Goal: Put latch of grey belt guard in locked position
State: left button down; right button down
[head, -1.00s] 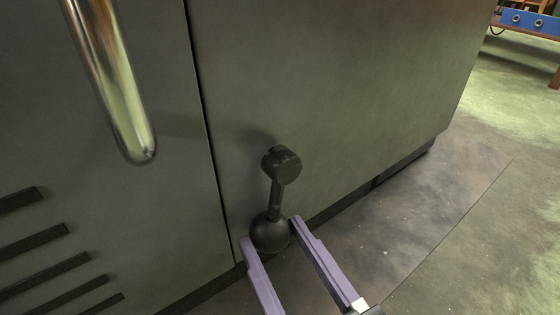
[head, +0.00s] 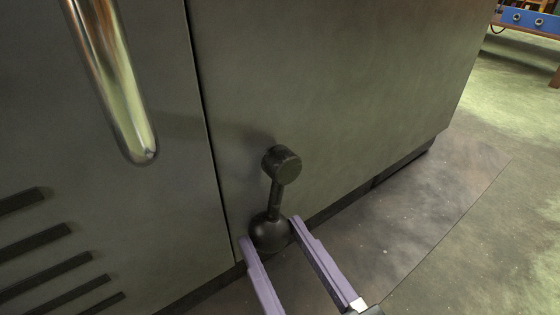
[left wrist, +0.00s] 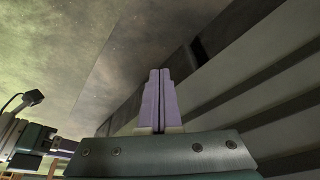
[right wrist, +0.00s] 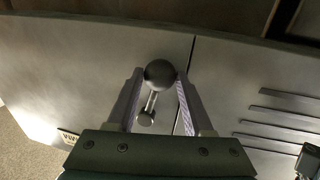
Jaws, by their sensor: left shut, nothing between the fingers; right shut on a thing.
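The latch (head: 276,196) is a dark lever on the grey guard panel. Its round pivot (head: 283,163) is at the top, and its ball knob (head: 270,232) hangs below, slightly to the left. My right gripper (head: 269,230) is shut on the ball knob, one purple finger on each side. In the right wrist view the knob (right wrist: 159,73) sits between the fingertips, with the pivot (right wrist: 146,118) behind it. My left gripper (left wrist: 158,75) is shut and empty in the left wrist view, away from the latch. It is not in the head view.
The grey belt guard panel (head: 340,80) has a vertical seam left of the latch. A shiny metal handle (head: 112,85) and dark vent slots (head: 45,237) are on the panel at left. Open floor (head: 470,210) lies to the right, with a blue item (head: 530,20) far back.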

aim_at(181, 193)
jog(key=shift+s+a+r+m+p, duration=0.35)
jog(key=shift+m+p, duration=0.35)
jog(key=shift+p, duration=0.15)
jog(key=a+r+m+p, duration=0.1)
jog(key=m+p, duration=0.1)
jog(key=s+a+r+m+g+p, duration=0.1)
jog(key=m+p, duration=0.1)
jog(key=s+a+r+m+p, duration=0.1)
jog(key=m+p, duration=0.1)
jog(key=p, duration=0.1)
jog(key=shift+g, duration=0.4)
jog(key=m+p, duration=0.1)
jog(key=r+m+p, duration=0.1)
jog(key=a+r+m+p, duration=0.1)
jog(key=shift+s+r+g+y, duration=0.2)
jog(key=shift+s+g+y, duration=0.15)
jog(key=shift+g+y, duration=0.05)
jog(key=shift+a+r+m+p, duration=0.1)
jog(key=shift+r+m+p, duration=0.6)
jog(key=shift+m, duration=0.4)
jog(key=shift+r+m+g+p, duration=0.4)
jog(key=shift+r+m+p, duration=0.1)
jog(key=shift+m, duration=0.3)
jog(key=shift+r+y, duration=0.1)
jog(key=shift+y, duration=0.2)
jog(key=c, duration=0.6)
grip_release()
jog(key=o, duration=0.3)
jog(key=shift+s, duration=0.1)
